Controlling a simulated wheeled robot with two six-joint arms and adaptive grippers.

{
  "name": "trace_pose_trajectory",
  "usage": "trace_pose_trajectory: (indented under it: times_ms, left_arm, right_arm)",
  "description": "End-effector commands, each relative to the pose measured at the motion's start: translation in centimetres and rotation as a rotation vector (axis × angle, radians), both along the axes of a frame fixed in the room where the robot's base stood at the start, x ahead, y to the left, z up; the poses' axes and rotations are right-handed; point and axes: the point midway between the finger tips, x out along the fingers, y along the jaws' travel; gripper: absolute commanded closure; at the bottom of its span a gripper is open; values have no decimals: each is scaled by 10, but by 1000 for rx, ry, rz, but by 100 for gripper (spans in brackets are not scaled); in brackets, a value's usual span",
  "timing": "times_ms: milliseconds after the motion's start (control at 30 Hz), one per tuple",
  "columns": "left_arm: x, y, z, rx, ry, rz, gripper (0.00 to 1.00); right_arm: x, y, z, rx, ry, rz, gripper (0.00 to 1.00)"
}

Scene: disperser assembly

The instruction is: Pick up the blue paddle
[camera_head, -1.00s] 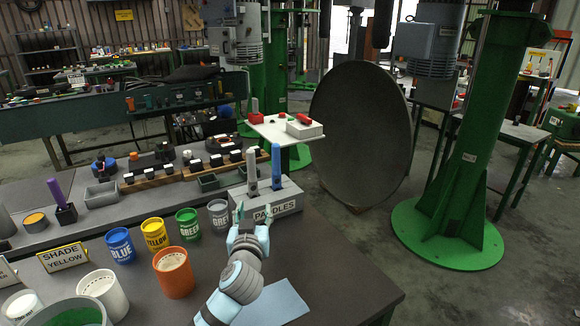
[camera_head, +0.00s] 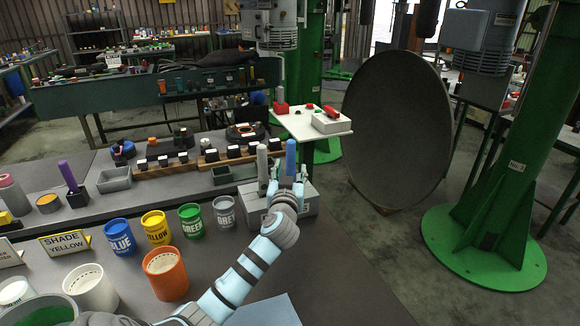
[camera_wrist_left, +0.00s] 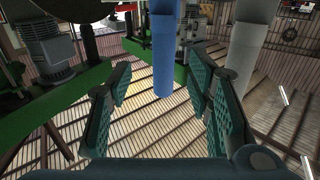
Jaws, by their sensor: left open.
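The blue paddle (camera_head: 290,157) stands upright in the paddle box (camera_head: 252,208), to the right of a grey paddle (camera_head: 262,160). My left gripper (camera_head: 288,178) is at the blue paddle in the head view, with its fingers open. In the left wrist view the blue paddle (camera_wrist_left: 163,50) reaches into the gap between the open fingers of my left gripper (camera_wrist_left: 160,88), with space visible on both sides. The grey paddle (camera_wrist_left: 247,45) is outside the right finger there. My arm hides part of the box. My right gripper is not in view.
Blue (camera_head: 120,237), yellow (camera_head: 156,226), green (camera_head: 191,221) and grey (camera_head: 224,212) paint cans stand left of the box. An orange container (camera_head: 166,274) is nearer. A white stand (camera_head: 300,123) with a red button is behind. The bench right of my arm is mostly clear.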

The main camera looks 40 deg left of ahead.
Motion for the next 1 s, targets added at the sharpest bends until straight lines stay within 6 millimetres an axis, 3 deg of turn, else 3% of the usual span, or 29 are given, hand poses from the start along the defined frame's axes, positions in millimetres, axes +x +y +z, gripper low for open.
trace_pose_trajectory:
  times_ms: [367, 600, 900, 1000]
  left_arm:
    - [42, 43, -1, -1, 0, 5, 54]
    - [46, 46, -1, -1, 1, 4, 54]
    - [46, 45, -1, -1, 1, 4, 100]
    - [46, 45, -1, -1, 1, 4, 100]
  right_arm:
    - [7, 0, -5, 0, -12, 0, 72]
    - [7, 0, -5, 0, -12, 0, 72]
    - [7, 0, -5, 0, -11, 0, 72]
    - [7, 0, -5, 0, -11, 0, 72]
